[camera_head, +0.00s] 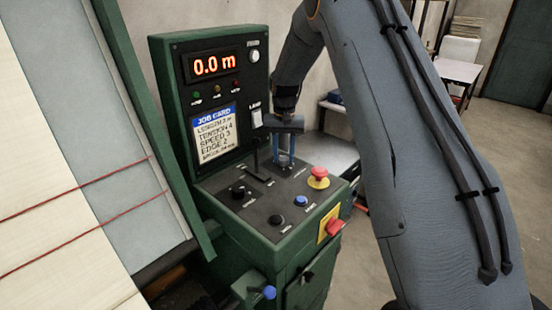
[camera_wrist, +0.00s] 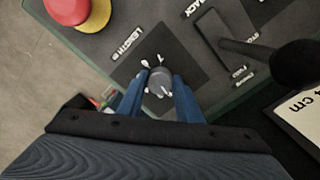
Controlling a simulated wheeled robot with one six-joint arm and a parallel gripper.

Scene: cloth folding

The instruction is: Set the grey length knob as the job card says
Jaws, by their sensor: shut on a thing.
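My gripper (camera_wrist: 159,93) is shut on the grey length knob (camera_wrist: 160,82) in the wrist view, with one blue finger on each side of it. The knob sits on a dark square plate beside the label LENGTH. A white pointer mark shows near the knob's lower right. In the head view my gripper (camera_head: 284,155) points down at the far end of the green machine's panel (camera_head: 240,208) and hides the knob. The job card (camera_head: 216,133) is on the upright panel; its length line is partly unreadable, with TENSION 4, SPEED 3 and EDGE 2 below.
The display (camera_head: 214,64) reads 0.0 m. A black lever (camera_head: 256,160) stands just left of my gripper. A red mushroom button (camera_head: 318,176) on yellow, a blue button (camera_head: 301,201) and black knobs (camera_head: 240,191) are nearby. Cloth with red lines (camera_head: 75,190) lies at left.

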